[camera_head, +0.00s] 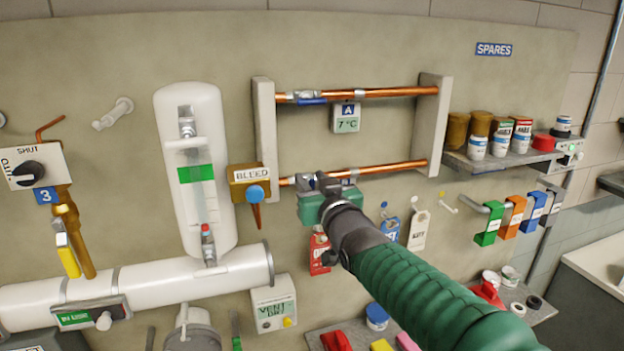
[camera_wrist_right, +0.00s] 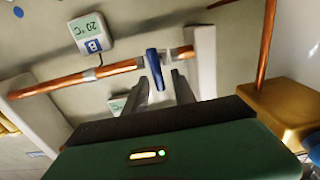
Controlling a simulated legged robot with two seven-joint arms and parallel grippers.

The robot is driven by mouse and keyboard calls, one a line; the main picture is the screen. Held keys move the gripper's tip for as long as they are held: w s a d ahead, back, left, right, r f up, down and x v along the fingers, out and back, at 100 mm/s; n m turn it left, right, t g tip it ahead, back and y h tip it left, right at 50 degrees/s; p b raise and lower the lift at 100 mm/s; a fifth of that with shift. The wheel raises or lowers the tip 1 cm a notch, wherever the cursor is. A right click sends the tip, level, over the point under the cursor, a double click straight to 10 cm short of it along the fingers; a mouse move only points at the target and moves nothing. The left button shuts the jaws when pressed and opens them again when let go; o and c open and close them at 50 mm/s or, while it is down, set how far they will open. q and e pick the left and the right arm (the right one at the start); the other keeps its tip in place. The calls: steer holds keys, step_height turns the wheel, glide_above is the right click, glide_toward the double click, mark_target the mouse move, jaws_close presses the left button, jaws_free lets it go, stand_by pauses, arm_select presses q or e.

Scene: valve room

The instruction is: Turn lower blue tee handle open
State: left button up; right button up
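The lower copper pipe (camera_head: 390,167) runs between two grey posts. Its valve (camera_head: 305,181) is partly hidden by my right gripper (camera_head: 325,183) in the head view. In the right wrist view, the blue tee handle (camera_wrist_right: 156,69) stands roughly across the copper pipe (camera_wrist_right: 75,84). My right gripper (camera_wrist_right: 163,88) is open there, one finger on each side of the handle's near end. The handle lies closer to the left finger; I cannot tell whether they touch. My left gripper is not in view.
The upper pipe (camera_head: 395,92) has its own blue handle (camera_head: 311,101) lying along it. The BLEED box (camera_head: 248,183) sits left of my gripper. Hanging tags (camera_head: 418,230) and a spares shelf (camera_head: 500,163) are to the right. The wall between the pipes is mostly clear.

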jaws_close()
steer(key=shift+a, duration=0.1)
steer(key=shift+s+a+f+n+b, duration=0.1)
steer(key=shift+f+n+b, duration=0.1)
steer(key=shift+n+b, duration=0.65)
steer(key=shift+s+a+f+n+b, duration=0.1)
steer(key=shift+a+f+n+b, duration=0.3)
steer(key=shift+n+b, duration=1.75)
steer(key=shift+s+a+f+n+b, duration=0.1)
steer(key=shift+a+f+n+b, duration=0.25)
steer(key=shift+n+b, duration=1.85)
steer(key=shift+s+a+f+n+b, duration=0.1)
steer(key=shift+a+f+n+b, duration=0.3)
steer(key=shift+n, duration=3.4)
steer(key=shift+d+f, duration=0.1)
steer(key=shift+f, duration=0.1)
